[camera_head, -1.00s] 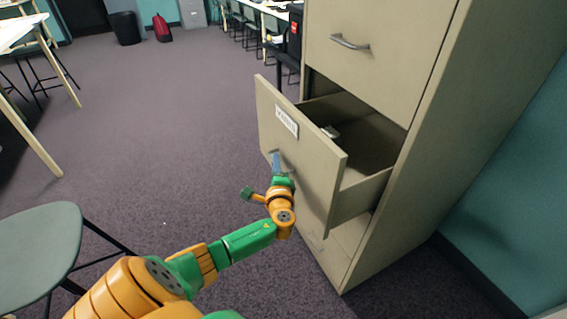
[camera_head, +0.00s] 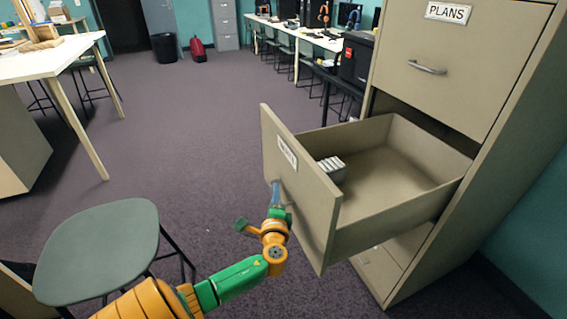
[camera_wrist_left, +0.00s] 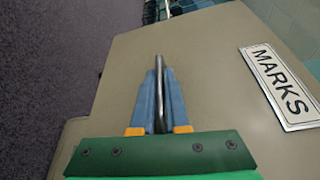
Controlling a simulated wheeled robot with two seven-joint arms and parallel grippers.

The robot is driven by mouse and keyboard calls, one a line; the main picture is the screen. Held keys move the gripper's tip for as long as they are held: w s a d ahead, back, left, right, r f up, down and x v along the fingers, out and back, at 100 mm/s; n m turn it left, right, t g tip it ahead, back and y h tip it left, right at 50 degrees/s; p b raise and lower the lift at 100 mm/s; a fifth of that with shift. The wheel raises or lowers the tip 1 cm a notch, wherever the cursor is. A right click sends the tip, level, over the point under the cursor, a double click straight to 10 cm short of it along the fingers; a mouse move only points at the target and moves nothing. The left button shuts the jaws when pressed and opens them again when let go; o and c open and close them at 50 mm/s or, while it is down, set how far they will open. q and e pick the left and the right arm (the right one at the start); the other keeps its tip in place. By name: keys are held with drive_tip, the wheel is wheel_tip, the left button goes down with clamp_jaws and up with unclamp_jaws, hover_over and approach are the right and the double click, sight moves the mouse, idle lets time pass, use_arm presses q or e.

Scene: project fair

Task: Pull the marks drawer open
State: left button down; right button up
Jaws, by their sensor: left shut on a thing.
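The marks drawer (camera_head: 300,190) is a beige cabinet drawer, pulled well out of the cabinet (camera_head: 470,100). Its inside shows, with a small stack of pale items (camera_head: 330,168) near the front. In the left wrist view its front carries a label (camera_wrist_left: 281,86) reading MARKS. My left gripper (camera_head: 276,195) is at the drawer front. In the left wrist view its blue fingers (camera_wrist_left: 159,95) are shut on the metal drawer handle (camera_wrist_left: 159,70). The right gripper is not in view.
A green-grey stool (camera_head: 98,250) stands at the lower left, close to my left arm. A closed drawer labelled PLANS (camera_head: 450,55) is above the open one. A pale table (camera_head: 60,62) stands at the far left. Carpet (camera_head: 190,150) between is clear.

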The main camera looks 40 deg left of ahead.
use_arm(q)
drive_tip(key=shift+s+a, duration=0.25)
drive_tip(key=shift+s, duration=0.35)
drive_tip(key=shift+s+a, duration=0.25)
drive_tip(key=shift+s, duration=0.35)
drive_tip(key=c, duration=0.9)
unclamp_jaws()
drive_tip(key=v, duration=0.7)
